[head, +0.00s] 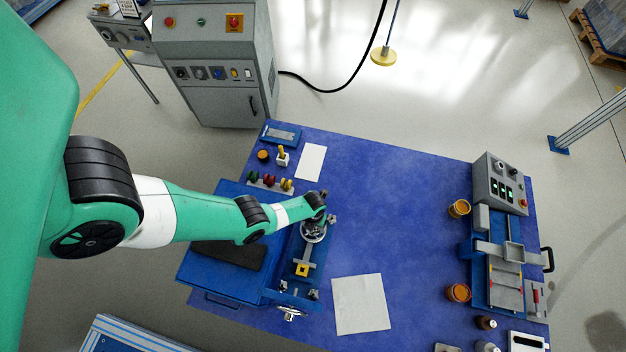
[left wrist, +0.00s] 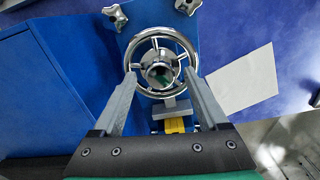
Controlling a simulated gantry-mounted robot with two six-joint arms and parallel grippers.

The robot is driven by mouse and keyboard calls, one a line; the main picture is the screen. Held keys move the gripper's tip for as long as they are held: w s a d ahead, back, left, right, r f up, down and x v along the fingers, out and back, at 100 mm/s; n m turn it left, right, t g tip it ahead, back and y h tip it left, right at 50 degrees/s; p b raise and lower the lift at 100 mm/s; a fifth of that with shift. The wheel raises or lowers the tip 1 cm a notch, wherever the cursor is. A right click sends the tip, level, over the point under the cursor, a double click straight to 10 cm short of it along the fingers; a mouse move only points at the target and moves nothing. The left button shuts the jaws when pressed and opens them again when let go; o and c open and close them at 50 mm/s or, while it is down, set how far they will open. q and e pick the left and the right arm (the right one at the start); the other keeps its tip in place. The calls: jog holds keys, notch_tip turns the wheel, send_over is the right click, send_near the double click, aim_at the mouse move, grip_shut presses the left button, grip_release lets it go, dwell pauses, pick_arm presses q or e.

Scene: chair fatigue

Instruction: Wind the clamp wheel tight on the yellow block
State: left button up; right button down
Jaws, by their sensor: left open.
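The chrome clamp wheel (left wrist: 158,70) is spoked with a round hub and sits near the middle of the left wrist view. In the head view the wheel (head: 313,236) is partly covered by my arm. My left gripper (left wrist: 161,78) is open, with one finger at each side of the wheel's rim. I cannot tell whether the fingers touch it. My right gripper is not in view.
Star knobs (left wrist: 115,15) stand on the fixture behind the wheel. A blue box (head: 208,277) stands left of the fixture. A white sheet (head: 361,304) lies to the right, and the table's middle (head: 400,220) is clear.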

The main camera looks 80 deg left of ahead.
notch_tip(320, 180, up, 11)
jog(key=p, duration=1.1)
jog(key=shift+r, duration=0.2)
